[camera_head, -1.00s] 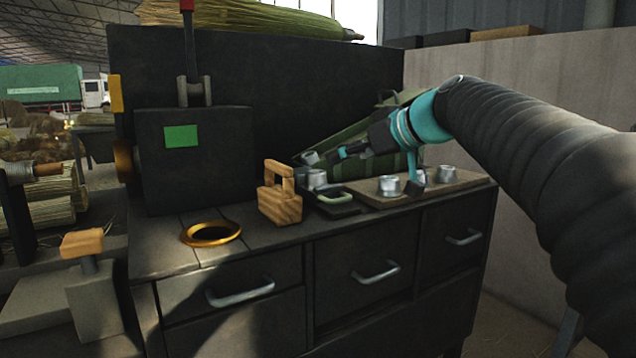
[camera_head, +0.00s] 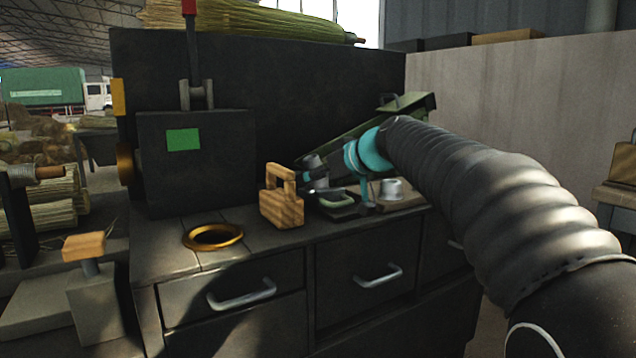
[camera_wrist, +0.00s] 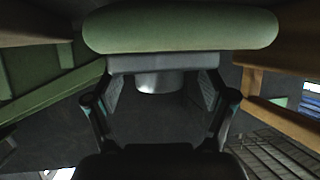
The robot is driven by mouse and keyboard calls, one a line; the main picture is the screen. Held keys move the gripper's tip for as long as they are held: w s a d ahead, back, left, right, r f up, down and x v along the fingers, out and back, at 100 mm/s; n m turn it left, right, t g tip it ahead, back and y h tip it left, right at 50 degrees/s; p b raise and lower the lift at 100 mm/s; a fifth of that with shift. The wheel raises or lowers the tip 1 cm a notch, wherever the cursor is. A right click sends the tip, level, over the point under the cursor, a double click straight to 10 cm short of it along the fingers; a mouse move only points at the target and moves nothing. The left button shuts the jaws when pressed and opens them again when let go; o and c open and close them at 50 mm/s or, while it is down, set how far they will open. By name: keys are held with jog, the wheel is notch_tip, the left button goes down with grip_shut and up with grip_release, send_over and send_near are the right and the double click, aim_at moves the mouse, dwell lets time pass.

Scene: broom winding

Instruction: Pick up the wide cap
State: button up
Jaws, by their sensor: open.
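Several grey metal caps are on the bench; which is the wide one I cannot tell for sure. One cap (camera_head: 314,161) stands behind the dark green-handled tool, just beyond my gripper (camera_head: 309,182). In the wrist view a grey metal cap (camera_wrist: 159,82) shows ahead, between the fingertips of my gripper (camera_wrist: 161,88). It is partly hidden by a grey edge under a rounded green handle (camera_wrist: 180,31). My gripper is open and holds nothing. Another cap (camera_head: 391,188) sits on a board to the right, partly behind my arm.
A wooden block with a handle (camera_head: 281,204) stands close to the left of my gripper. A green case (camera_head: 350,140) leans behind. A brass ring (camera_head: 213,237) lies on the bench's left part, with bare top around it.

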jog(key=c, duration=1)
jog(key=shift+r, duration=0.1)
